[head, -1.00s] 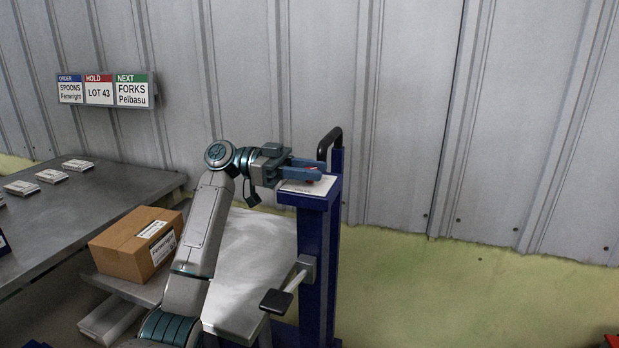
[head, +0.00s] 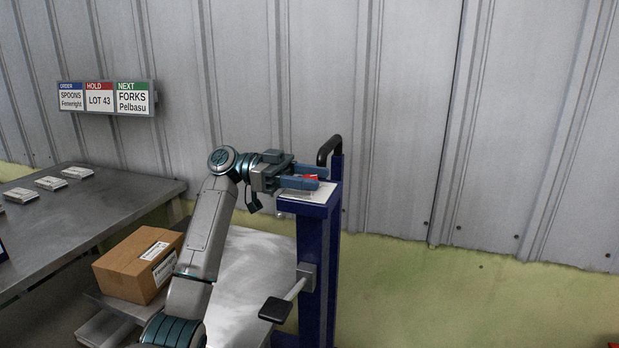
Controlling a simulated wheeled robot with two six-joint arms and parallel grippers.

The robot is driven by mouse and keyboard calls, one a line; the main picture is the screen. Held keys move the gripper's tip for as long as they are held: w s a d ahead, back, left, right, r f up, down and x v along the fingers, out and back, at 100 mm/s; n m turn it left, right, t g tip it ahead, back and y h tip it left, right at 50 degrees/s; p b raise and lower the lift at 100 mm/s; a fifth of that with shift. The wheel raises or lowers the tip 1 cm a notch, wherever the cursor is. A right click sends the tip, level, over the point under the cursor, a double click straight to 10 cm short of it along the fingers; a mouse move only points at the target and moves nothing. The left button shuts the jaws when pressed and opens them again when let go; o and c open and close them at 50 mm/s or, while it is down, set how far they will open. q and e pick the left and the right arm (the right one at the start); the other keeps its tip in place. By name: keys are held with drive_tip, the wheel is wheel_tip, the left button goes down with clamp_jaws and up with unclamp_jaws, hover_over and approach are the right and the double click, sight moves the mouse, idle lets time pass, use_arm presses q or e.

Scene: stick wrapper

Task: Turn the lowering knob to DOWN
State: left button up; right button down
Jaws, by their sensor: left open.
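The lowering knob (head: 311,177) is a small red piece on the light top plate (head: 303,190) of a blue post (head: 318,260). My left gripper (head: 309,178) is open, with its blue fingers at the knob, one on the far side and one on the near side. The fingers partly hide the knob, and I cannot tell whether they touch it. The DOWN marking cannot be read from here. My right gripper is not in view.
A pedal on a rod (head: 276,309) sticks out from the post. A black handle (head: 329,150) rises behind it. A cardboard box (head: 139,264) stands at the left below a grey table (head: 110,207) with small packs. The corrugated wall is close behind.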

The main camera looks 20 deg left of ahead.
use_arm(q)
drive_tip(key=shift+a, duration=0.1)
drive_tip(key=a, duration=1)
drive_tip(key=shift+w+a+b, duration=0.3)
drive_tip(key=shift+a, duration=0.05)
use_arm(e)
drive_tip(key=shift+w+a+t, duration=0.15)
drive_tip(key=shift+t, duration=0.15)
use_arm(q)
drive_tip(key=shift+f, duration=0.1)
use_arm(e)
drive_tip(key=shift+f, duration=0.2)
